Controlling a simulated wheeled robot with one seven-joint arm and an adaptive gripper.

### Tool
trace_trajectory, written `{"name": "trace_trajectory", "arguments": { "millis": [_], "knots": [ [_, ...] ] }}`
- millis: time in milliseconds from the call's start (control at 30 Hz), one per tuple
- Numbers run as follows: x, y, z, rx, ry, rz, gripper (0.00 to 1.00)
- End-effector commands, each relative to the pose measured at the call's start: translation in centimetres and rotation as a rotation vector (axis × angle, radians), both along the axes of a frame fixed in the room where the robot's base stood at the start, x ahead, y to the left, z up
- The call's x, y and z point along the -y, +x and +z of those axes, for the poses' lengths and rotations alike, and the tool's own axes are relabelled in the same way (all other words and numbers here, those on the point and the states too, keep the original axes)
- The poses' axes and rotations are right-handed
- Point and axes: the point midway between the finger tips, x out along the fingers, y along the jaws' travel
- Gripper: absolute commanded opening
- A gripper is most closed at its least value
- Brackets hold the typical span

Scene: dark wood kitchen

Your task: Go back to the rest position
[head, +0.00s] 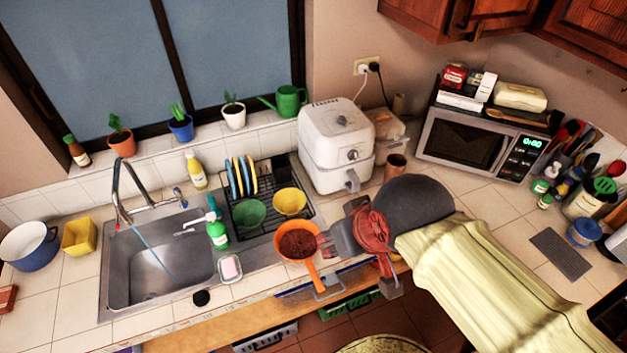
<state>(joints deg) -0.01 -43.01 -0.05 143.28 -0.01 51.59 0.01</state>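My gripper (328,243) is in the head view, right of centre, at the end of my arm in its pale yellow sleeve. It has grey and red parts and points left. It is over the front part of the counter, close to the right side of an orange pan (298,243) with brown contents. I cannot tell if it touches the pan. The fingers overlap in this view, so I cannot tell whether they are open or shut. No held thing is clearly visible.
A sink (150,262), a dish rack (262,222) with plates and bowls, and a white air fryer (335,145) stand left of and behind my gripper. A microwave (478,142) is at the back right. A grey mat (560,253) lies on the right counter.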

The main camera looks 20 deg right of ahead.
Motion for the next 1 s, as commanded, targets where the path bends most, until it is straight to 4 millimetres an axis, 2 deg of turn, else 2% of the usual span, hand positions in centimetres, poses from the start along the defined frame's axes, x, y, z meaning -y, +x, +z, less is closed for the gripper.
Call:
{"name": "trace_trajectory", "arguments": {
  "millis": [167, 267, 700, 833, 1000],
  "knots": [
    [0.0, 0.0, -2.6, -0.001, 0.000, 0.000, 0.35],
    [0.0, 0.0, -4.9, -0.001, 0.000, 0.000, 0.35],
    [0.0, 0.0, -16.4, -0.001, 0.000, 0.000, 0.35],
    [0.0, 0.0, -18.1, -0.001, 0.000, 0.000, 0.35],
    [0.0, 0.0, -18.1, 0.000, 0.000, 0.000, 0.35]
  ]
}}
